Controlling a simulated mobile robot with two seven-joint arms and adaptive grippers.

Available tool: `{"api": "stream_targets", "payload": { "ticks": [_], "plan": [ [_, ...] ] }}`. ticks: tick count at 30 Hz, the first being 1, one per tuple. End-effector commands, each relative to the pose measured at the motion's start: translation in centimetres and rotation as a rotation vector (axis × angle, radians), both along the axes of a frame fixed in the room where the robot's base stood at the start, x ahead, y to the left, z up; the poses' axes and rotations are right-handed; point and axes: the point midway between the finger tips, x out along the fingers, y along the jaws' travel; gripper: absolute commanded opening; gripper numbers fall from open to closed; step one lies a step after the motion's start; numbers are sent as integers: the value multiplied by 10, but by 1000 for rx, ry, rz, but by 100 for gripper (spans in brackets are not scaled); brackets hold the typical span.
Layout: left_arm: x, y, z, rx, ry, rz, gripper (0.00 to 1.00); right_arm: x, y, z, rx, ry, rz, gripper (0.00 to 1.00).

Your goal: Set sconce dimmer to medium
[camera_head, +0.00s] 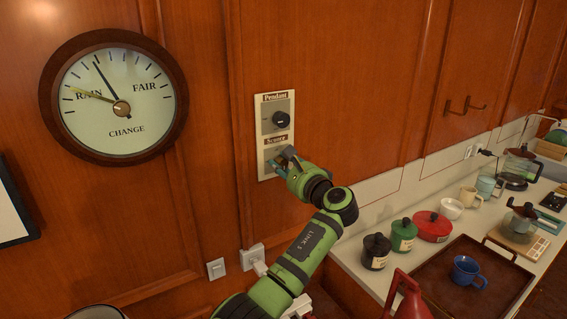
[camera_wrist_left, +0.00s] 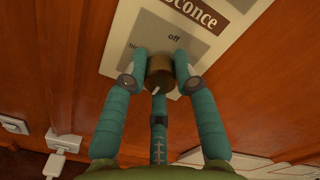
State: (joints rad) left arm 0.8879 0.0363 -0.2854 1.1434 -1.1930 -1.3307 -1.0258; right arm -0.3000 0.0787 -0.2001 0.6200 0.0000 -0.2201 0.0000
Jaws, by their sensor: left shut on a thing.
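A white wall panel (camera_head: 268,98) on the wood wall carries a Pendant dimmer knob (camera_head: 281,119) above and a Sconce dimmer below. My left gripper (camera_head: 288,158) is at the Sconce section and covers most of it in the head view. In the left wrist view, the teal fingers of my left gripper (camera_wrist_left: 160,72) are shut around the brown sconce knob (camera_wrist_left: 160,78). A pale mark shows on the knob's lower part. The word "off" is printed above the knob; other setting labels are mostly hidden by the fingers. My right gripper is not in view.
A round barometer (camera_head: 122,108) hangs left of the panel. White wall outlets (camera_head: 252,257) are below it. At right, a counter holds black, green and red pots (camera_head: 432,226), and a brown tray (camera_head: 432,270) with a blue mug (camera_head: 467,271).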

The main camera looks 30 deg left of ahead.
Motion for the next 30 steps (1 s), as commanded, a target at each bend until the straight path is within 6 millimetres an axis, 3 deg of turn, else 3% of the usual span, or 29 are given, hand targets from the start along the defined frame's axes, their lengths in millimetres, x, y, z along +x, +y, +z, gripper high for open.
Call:
{"api": "stream_targets", "payload": {
  "ticks": [7, 8, 9, 10, 22, 30],
  "plan": [
    [0, 1, 1, 2, -1, 1, 0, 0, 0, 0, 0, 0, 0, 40],
    [0, 1, 1, 1, -2, 1, 33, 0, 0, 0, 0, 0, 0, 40],
    [0, 1, 1, 1, -2, 1, 49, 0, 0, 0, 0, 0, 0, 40],
    [0, 1, 1, 1, -2, 1, 52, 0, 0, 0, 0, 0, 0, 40],
    [-2, -5, 0, 0, -2, -2, 52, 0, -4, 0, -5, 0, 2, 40],
    [-27, -47, -1, -1, -1, -4, 52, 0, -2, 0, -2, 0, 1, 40]
  ]
}}
